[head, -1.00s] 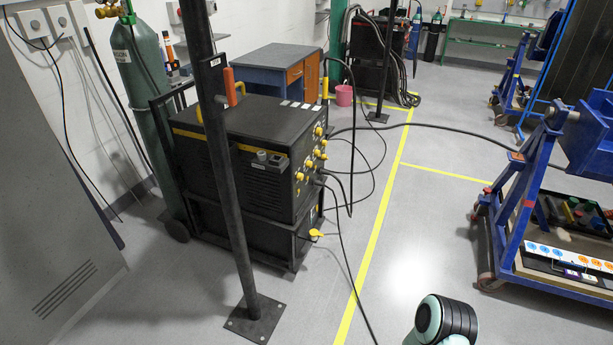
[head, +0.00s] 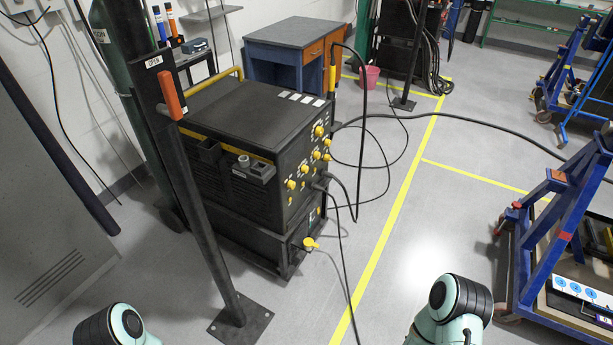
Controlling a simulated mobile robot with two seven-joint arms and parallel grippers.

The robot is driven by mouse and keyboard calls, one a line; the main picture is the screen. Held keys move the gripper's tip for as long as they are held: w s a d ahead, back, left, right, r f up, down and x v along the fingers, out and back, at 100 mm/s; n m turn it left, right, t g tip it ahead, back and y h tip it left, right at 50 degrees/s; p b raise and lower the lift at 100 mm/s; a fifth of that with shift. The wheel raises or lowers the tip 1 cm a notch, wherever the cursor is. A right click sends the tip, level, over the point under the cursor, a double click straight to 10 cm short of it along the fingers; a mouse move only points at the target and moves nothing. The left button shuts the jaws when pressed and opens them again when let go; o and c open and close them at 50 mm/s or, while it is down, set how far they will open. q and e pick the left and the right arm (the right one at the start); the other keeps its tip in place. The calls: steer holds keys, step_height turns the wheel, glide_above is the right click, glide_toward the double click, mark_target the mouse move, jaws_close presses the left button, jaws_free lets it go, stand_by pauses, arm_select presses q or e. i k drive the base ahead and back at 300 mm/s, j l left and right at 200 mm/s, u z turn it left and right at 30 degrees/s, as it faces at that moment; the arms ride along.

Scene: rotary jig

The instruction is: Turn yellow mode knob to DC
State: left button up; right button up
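The black welding machine (head: 250,95) stands on the floor left of centre. Several yellow knobs (head: 319,131) are on its right-facing front panel. I cannot read their labels, so I cannot tell which one is the mode knob or where it points. Parts of my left arm (head: 113,326) and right arm (head: 455,308) show at the bottom edge, well short of the machine. Neither gripper is in view.
A black post with an orange handle (head: 170,95) stands on a floor plate (head: 240,323) in front of the machine's left side. Black cables (head: 341,270) run from the panel over the floor. A blue wheeled frame (head: 530,250) stands at right.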

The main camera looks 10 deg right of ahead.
mark_target(290, 185)
steer(key=i+l, duration=0.35)
steer(key=l, duration=0.15)
steer(key=i+l, duration=0.4)
steer(key=l+u, duration=0.05)
